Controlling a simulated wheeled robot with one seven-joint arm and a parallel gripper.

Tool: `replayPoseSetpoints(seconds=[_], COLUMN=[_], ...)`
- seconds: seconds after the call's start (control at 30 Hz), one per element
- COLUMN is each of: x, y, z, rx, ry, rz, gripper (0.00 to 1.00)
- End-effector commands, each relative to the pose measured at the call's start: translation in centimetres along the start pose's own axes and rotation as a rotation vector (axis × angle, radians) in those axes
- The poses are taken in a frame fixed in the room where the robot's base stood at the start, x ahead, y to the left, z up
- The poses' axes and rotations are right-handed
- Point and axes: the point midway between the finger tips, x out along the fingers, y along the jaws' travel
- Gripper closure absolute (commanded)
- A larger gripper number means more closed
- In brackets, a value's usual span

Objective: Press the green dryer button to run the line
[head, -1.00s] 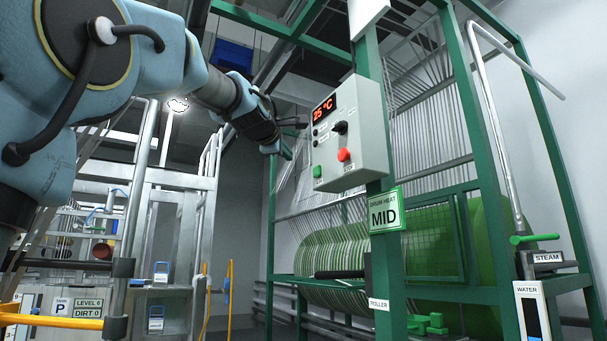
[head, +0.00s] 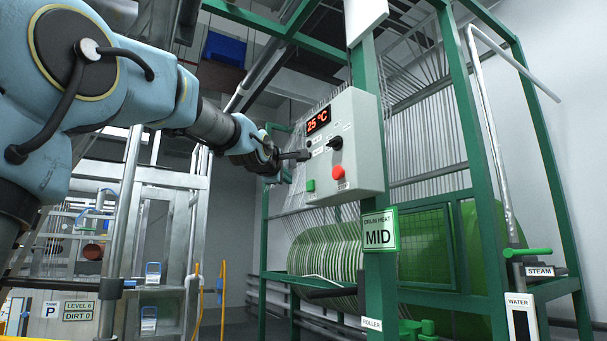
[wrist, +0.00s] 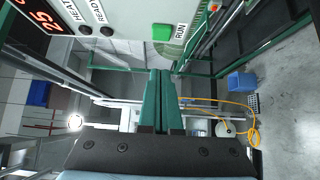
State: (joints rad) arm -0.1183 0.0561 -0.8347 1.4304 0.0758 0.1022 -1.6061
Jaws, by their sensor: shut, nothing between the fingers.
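The green dryer button (head: 310,186) sits at the lower left of the grey control box (head: 358,160). In the wrist view the green button (wrist: 162,32) is beside the label RUN, above and apart from my fingertips. My gripper (head: 303,156) is in front of the box's left side, a little above the button's level. In the wrist view my gripper (wrist: 160,73) has its two green fingers together with nothing between them. The box also bears a red display (head: 318,121) reading 25 °C, a black knob (head: 335,143) and a red button (head: 338,173).
The box hangs on a green frame post (head: 376,285) with a DRUM HEAT MID sign (head: 379,231). A green-striped drum (head: 325,252) is behind it. A metal rack (head: 165,215) stands left. In the wrist view a blue bin (wrist: 241,84) rests on the floor.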

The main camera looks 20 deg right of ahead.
Motion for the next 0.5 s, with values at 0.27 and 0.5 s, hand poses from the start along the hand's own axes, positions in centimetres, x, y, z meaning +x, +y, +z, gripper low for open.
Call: replayPoseSetpoints(seconds=[0.27,0.5], x=[1.2,1.9], y=[0.7,0.6], z=[0.3,0.1], rx=[-0.001,0.001], ry=[-0.008,0.006], rz=[-0.002,-0.003], gripper=[1.0,1.0])
